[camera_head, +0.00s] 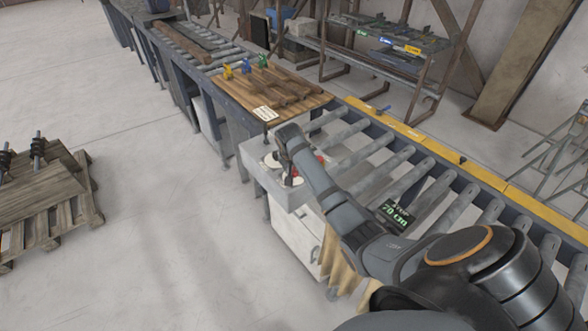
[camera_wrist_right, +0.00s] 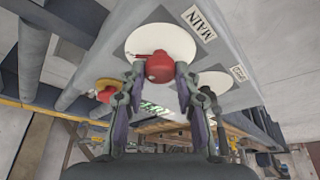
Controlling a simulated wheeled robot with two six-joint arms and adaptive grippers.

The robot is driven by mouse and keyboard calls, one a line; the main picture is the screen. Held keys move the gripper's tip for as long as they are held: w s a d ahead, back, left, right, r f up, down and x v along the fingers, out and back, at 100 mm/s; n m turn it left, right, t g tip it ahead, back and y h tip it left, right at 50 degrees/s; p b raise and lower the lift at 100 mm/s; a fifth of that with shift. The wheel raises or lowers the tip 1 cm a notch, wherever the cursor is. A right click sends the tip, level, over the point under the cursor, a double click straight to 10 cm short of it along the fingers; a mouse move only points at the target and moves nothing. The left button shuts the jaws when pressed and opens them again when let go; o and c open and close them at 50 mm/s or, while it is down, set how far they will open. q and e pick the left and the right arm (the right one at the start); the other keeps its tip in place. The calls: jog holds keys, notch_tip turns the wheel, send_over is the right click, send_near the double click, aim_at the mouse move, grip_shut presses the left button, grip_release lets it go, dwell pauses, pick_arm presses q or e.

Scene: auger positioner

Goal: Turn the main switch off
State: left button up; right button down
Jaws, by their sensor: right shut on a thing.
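The main switch is a red knob (camera_wrist_right: 159,67) on a round white plate (camera_wrist_right: 160,42), beside a label reading MAIN (camera_wrist_right: 199,23) in the right wrist view. My right gripper (camera_wrist_right: 160,78) is shut on this knob, one finger on each side. In the head view my right gripper (camera_head: 287,158) is over the grey control box (camera_head: 262,178), and the arm hides much of the box top. The switch's exact setting cannot be told. My left gripper is not in view.
A red button on a yellow ring (camera_wrist_right: 105,86) is left of the main switch in the wrist view. Another white-plated switch (camera_wrist_right: 213,83) is to the right. The roller conveyor (camera_head: 365,155) runs beside the box; a green-lit display (camera_head: 396,214) shows near my arm.

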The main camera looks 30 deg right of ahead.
jog(key=shift+r, duration=0.15)
jog(key=c, duration=1)
grip_release()
jog(key=v, duration=1.2)
